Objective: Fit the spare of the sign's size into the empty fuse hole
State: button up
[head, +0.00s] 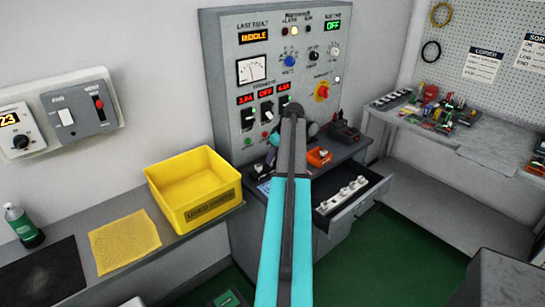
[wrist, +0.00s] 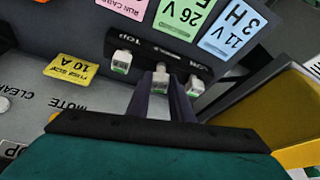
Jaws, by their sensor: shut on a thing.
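A pale fuse (wrist: 161,74) is between the two dark fingers of my gripper (wrist: 161,90) in the wrist view, and the gripper is shut on it. It is in line with the middle of a dark fuse block marked TOP (wrist: 178,51). One white fuse (wrist: 122,60) stands to its left and another (wrist: 195,85) to its right. I cannot tell whether the held fuse is seated; the fingers partly hide its lower end. The yellow sign (wrist: 70,68) reads 10 A.
An open drawer (head: 372,199) at the bench holds several white pieces. A yellow bin (head: 212,210) stands on the left shelf. The control panel (head: 225,65) rises behind the bench. Pink, green and blue labels (wrist: 228,35) lie beyond the block.

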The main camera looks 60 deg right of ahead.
jog(key=shift+f+b, duration=0.45)
jog(key=shift+f, duration=0.3)
dwell(1.4)
jog(key=o, duration=1.3)
jog(key=shift+o, duration=0.2)
jog(key=shift+r, duration=0.2)
jog(key=shift+r+p, duration=1.15)
jog(key=shift+r, duration=1.4)
